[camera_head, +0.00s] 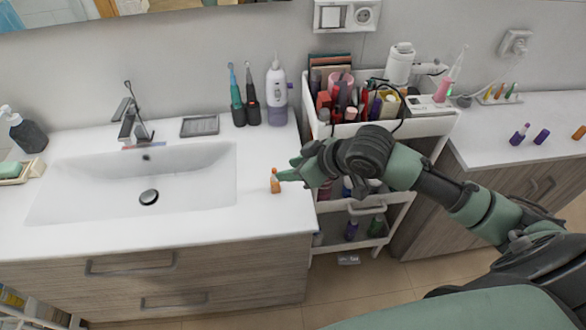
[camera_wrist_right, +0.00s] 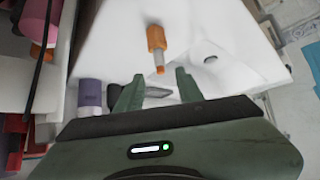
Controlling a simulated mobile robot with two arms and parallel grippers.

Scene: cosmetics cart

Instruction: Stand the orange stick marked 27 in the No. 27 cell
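A small orange stick (camera_head: 275,182) stands on the white sink counter near its right edge; in the right wrist view, the orange stick (camera_wrist_right: 156,40) is just beyond the fingertips. No number can be read on it. My right gripper (camera_head: 286,174) reaches over from the right, close beside the stick. In the right wrist view, my right gripper (camera_wrist_right: 158,84) is open, with its two fingers apart and nothing between them. A small rack (camera_head: 497,99) with several coloured sticks stands on the right counter; its cell numbers are too small to read. My left gripper is not in view.
A white cart (camera_head: 425,126) full of cosmetics stands between the counters, under my right arm. A purple stick (camera_head: 542,136), another purple one (camera_head: 519,134) and an orange one (camera_head: 579,133) are on the right counter. The sink basin (camera_head: 190,180) lies left.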

